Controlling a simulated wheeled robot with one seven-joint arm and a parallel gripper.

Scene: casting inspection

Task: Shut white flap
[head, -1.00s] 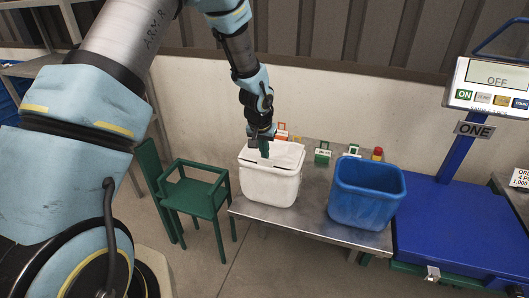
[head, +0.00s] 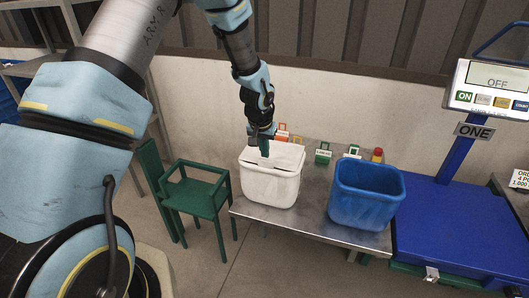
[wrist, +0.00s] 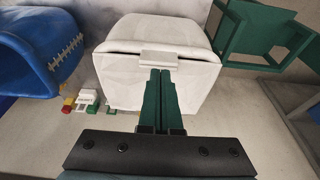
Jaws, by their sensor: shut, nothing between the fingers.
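A white bin (head: 270,188) stands upright on the metal table. Its white flap (head: 284,156) lies across the top and looks nearly level, with dark slits along its near edge. I cannot tell whether it sits fully flush. My gripper (head: 264,153) points down at the flap, its green fingers together and empty. In the wrist view, the fingertips (wrist: 160,72) are just beside a small tab on the white flap (wrist: 130,68). Whether they touch it is unclear. The fingers hide part of the flap.
A blue open bin (head: 366,193) stands right of the white bin on the metal table (head: 316,217). A green chair (head: 198,194) is to the left. Small labelled blocks (head: 323,154) stand behind. A blue scale (head: 455,230) is at the right.

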